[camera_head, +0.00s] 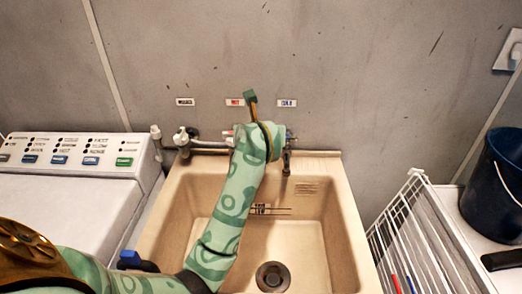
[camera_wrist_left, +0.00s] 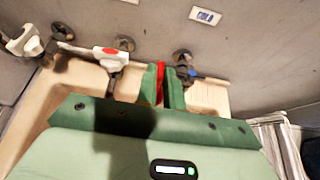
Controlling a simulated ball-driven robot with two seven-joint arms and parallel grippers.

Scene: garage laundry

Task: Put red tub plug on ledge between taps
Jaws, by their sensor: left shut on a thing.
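My left gripper (camera_wrist_left: 162,85) is shut on the red tub plug (camera_wrist_left: 160,72), a thin red strip between its green fingers in the wrist view. In the head view my left arm reaches over the tub, and its wrist hides the fingertips and plug. The tub's back ledge (camera_head: 315,156) runs along the wall. The red-marked tap (camera_wrist_left: 110,54) is left of the fingers in the wrist view; the blue-marked tap (camera_wrist_left: 187,73) is close on their right. I cannot tell whether the plug touches the ledge. My right gripper is not in view.
The beige tub (camera_head: 345,220) has a dark drain (camera_head: 272,277). Another tap (camera_head: 181,138) stands to the left. A washing machine (camera_head: 70,205) is at left; a white wire rack (camera_head: 415,230) and dark bucket (camera_head: 495,180) are at right.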

